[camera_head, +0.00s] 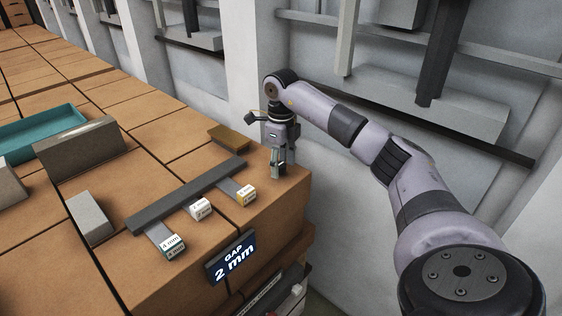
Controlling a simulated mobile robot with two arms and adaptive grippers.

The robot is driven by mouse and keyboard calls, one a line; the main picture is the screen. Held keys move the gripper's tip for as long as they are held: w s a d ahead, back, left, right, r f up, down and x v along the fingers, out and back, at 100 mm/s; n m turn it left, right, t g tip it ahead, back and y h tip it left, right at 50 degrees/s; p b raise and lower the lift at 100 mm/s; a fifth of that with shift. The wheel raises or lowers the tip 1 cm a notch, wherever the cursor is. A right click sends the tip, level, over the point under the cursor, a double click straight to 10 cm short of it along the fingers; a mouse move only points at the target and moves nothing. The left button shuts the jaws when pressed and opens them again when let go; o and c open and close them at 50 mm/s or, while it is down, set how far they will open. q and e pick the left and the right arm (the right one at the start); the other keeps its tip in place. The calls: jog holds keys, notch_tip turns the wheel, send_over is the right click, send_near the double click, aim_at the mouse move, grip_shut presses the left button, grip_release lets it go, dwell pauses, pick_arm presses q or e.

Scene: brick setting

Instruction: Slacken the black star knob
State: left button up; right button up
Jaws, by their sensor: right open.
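I cannot make out a black star knob in the head view; it may be hidden by my right gripper or out of frame. My right gripper (279,170) points down at the right corner of the brick-topped bench (150,85). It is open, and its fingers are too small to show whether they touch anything. My left gripper is not in view. A dark grey bar (185,196) lies on the bench, with several labelled white-ended strips reaching toward the front edge, one of them this block (200,209).
A brown block (229,137) lies just left of my right gripper. A grey block (90,218), a larger grey-brown block (80,148) and a teal tray (45,130) stand farther left. A grey wall (240,60) with ledges rises behind. The bench's right edge drops away beside the gripper.

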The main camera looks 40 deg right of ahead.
jog(key=shift+c, duration=0.6)
jog(key=c, duration=1)
